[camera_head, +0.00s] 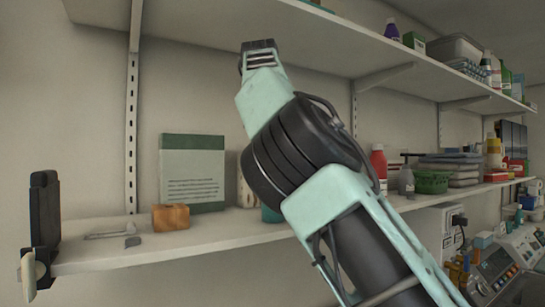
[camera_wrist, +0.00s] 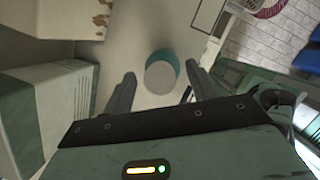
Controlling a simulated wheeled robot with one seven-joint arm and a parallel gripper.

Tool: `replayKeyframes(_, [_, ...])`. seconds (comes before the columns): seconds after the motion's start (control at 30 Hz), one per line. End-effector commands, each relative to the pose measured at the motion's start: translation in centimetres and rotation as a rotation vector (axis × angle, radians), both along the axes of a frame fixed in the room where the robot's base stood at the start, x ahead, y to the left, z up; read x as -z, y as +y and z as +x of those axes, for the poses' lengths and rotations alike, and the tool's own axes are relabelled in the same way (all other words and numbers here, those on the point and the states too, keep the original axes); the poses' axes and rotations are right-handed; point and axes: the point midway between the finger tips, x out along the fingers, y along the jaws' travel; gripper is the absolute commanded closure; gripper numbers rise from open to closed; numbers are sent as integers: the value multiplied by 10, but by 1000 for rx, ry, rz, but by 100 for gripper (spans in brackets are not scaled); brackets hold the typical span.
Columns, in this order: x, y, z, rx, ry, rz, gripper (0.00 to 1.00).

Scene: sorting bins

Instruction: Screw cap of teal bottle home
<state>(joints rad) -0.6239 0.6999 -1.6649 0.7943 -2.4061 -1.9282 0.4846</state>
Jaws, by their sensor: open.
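The teal bottle (camera_head: 271,214) shows in the head view only as a small teal patch on the lower shelf, mostly hidden behind my arm. In the wrist view, the teal bottle (camera_wrist: 168,56) is seen from above, under a round pale grey cap (camera_wrist: 161,77). I cannot tell how far the cap is screwed on. My gripper (camera_wrist: 161,80) is open. One finger is on each side of the cap, with visible gaps.
A green-and-white box (camera_head: 192,172) and an orange-brown block (camera_head: 170,217) stand left of the bottle on the shelf (camera_head: 215,241). A red bottle (camera_head: 378,165) and a green basket (camera_head: 432,182) stand to the right. An upper shelf (camera_head: 300,35) runs overhead.

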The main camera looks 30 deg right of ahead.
Motion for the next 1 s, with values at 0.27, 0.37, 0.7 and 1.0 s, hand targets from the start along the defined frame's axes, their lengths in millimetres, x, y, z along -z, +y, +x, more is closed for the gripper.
replayKeyframes(0.27, [3, -2, -2, -379, -5, 1, 42])
replayKeyframes(0.37, [1, -2, -2, -506, -4, 2, 42])
replayKeyframes(0.7, [0, -4, -2, -812, -4, 1, 42])
replayKeyframes(1.0, [-1, -4, -2, -1170, -1, 1, 42])
